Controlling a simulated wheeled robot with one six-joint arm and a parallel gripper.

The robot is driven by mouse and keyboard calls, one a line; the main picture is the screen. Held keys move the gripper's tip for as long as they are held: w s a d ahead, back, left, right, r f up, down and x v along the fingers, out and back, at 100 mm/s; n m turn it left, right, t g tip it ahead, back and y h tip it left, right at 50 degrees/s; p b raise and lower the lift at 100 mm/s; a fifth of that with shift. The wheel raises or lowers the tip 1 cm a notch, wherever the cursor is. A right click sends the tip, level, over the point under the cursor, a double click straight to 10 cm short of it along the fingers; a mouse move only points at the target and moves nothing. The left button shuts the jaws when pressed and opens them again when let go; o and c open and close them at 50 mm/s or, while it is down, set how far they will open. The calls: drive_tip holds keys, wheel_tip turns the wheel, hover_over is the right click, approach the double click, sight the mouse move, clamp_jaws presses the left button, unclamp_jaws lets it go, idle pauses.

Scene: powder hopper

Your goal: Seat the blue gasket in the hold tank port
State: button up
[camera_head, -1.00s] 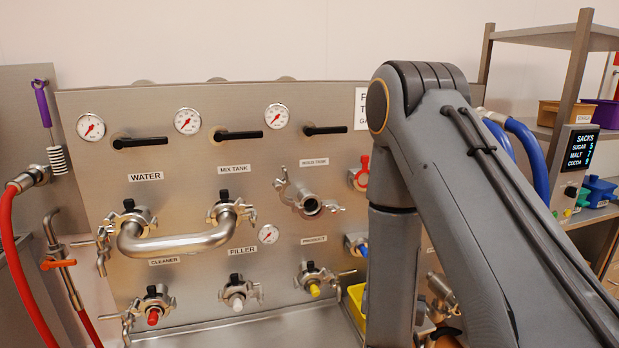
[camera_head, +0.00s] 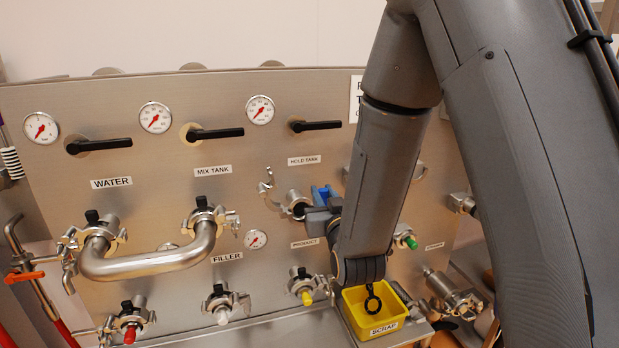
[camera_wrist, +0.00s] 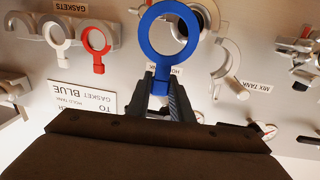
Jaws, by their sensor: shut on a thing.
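The blue gasket (camera_wrist: 167,74), a flat ring with a short tab, is in the wrist view. My gripper (camera_wrist: 164,88) is shut on its tab, with the ring sticking out past the fingertips. The ring lies in front of the hold tank port and partly hides it. In the head view the hold tank port (camera_head: 297,205) is under its label, with its clamp (camera_head: 267,190) swung open to the left. My gripper (camera_head: 318,212) is just right of the port there, with blue showing beside it. I cannot tell whether the gasket touches the port.
A yellow scrap bin (camera_head: 393,326) below my arm holds a black ring (camera_head: 373,299). A red gasket (camera_wrist: 97,40) and a white gasket (camera_wrist: 57,35) hang on a rack in the wrist view. A bent pipe (camera_head: 150,264) joins the water and mix tank ports.

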drive_tip(key=shift+n+y, duration=0.6)
drive_tip(key=shift+y, duration=0.3)
drive_tip(key=a+r, duration=0.3)
drive_tip(key=shift+s+r, duration=0.3)
drive_tip(key=w+a+f+b, duration=0.2)
drive_tip(key=w+f+b, duration=0.2)
drive_tip(key=w, duration=0.4)
drive_tip(key=shift+a+f, duration=0.25)
drive_tip(key=shift+f, duration=0.3)
drive_tip(key=shift+w+f+b, duration=0.1)
drive_tip(key=shift+f+b, duration=0.35)
drive_tip(key=o, duration=0.9)
drive_tip(key=shift+b+v, duration=1.1)
drive_tip(key=shift+v, duration=2.8)
